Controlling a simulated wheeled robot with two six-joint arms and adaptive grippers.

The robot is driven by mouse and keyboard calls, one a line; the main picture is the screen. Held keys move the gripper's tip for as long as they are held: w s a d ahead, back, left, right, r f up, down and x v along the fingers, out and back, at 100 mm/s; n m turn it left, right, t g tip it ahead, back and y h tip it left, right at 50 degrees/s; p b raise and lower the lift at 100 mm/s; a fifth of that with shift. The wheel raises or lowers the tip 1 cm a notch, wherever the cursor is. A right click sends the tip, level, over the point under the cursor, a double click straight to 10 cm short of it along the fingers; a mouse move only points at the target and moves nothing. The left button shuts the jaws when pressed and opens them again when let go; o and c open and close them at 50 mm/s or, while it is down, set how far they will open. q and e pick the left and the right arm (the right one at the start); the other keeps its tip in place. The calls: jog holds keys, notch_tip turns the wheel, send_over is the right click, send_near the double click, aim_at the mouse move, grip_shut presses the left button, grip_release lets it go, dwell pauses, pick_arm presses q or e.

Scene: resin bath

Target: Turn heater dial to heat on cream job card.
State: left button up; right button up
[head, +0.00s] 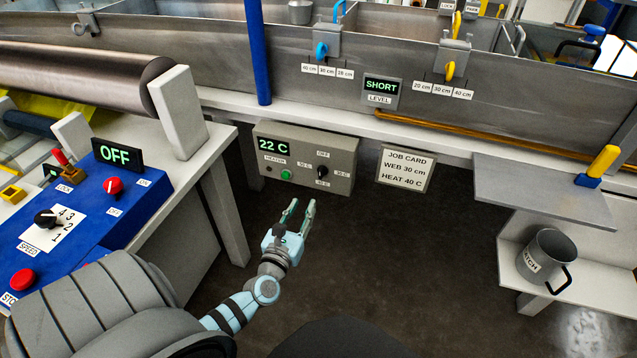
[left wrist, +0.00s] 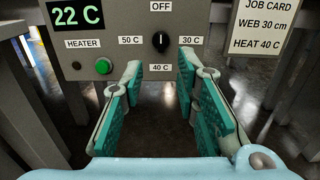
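The heater box (head: 268,167) hangs below the tank ledge, and its display reads 22 C. Its black dial (head: 322,173) sits between labels OFF, 30 C, 40 C and 50 C. In the left wrist view the dial (left wrist: 160,42) has its white mark upright, toward OFF at the top. A green button (left wrist: 103,66) is left of the dial. The cream job card (head: 405,168) reads WEB 30 cm and HEAT 40 C. My left gripper (head: 298,206) is open and empty, below and short of the dial, pointing toward the box. My right gripper is not seen.
A blue control panel (head: 84,222) with knobs and an OFF display stands at left. A white table leg (head: 228,222) is left of my arm. A grey shelf (head: 540,190) and metal jug (head: 546,255) stand at right. The space before the heater box is clear.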

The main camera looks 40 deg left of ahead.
aim_at(320, 174)
pick_arm(q)
jog(key=b+x, duration=0.2)
jog(key=x, duration=1)
jog(key=shift+b, duration=0.35)
jog(key=shift+w+a, duration=0.1)
jog(key=shift+w, duration=0.15)
grip_shut()
